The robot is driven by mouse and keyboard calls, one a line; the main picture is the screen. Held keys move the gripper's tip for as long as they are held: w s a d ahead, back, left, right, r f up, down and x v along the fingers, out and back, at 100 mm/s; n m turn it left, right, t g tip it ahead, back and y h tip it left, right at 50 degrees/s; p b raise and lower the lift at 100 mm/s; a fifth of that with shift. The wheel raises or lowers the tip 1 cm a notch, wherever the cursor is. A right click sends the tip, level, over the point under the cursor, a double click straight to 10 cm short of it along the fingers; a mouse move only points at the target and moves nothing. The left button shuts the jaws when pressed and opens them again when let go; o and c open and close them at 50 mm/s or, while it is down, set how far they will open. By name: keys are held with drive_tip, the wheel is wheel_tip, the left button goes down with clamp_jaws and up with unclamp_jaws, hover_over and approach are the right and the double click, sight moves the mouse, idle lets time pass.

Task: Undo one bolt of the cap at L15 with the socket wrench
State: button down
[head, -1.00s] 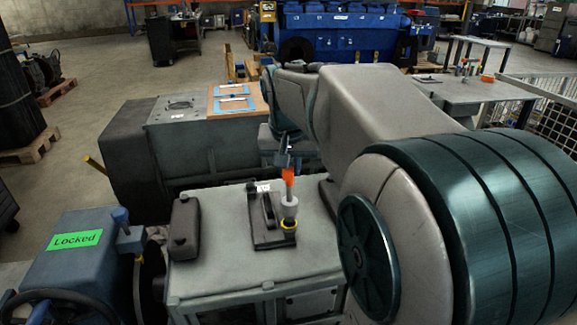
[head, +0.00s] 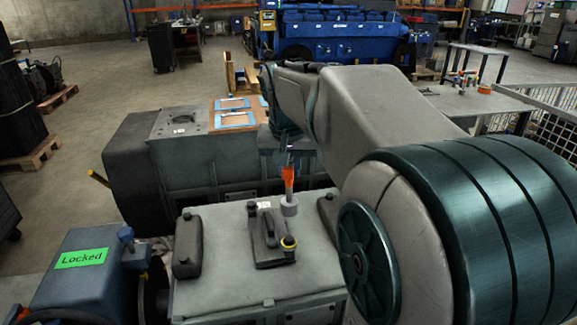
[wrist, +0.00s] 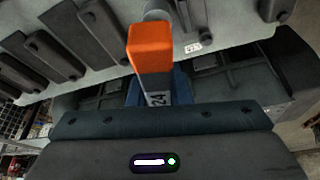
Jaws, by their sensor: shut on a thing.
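My gripper (head: 287,158) is shut on the socket wrench (head: 288,178), which has an orange handle. The wrench hangs roughly upright, with its grey socket end (head: 289,207) down. In the wrist view the orange handle (wrist: 151,45) fills the upper middle and hides what lies behind it. A dark cap (head: 268,238) with a small white label (head: 264,206) lies on the grey block top; I cannot read that label.
A dark housing (head: 188,246) stands left of the cap and another dark part (head: 327,210) stands right. A blue unit with a green "Locked" sign (head: 81,257) is at the lower left. Several dark parts (wrist: 57,55) line the block in the wrist view.

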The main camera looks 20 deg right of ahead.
drive_tip(key=s+a+b, duration=0.1)
drive_tip(key=s+b, duration=0.1)
drive_tip(key=s, duration=0.5)
drive_tip(key=shift+a, duration=0.25)
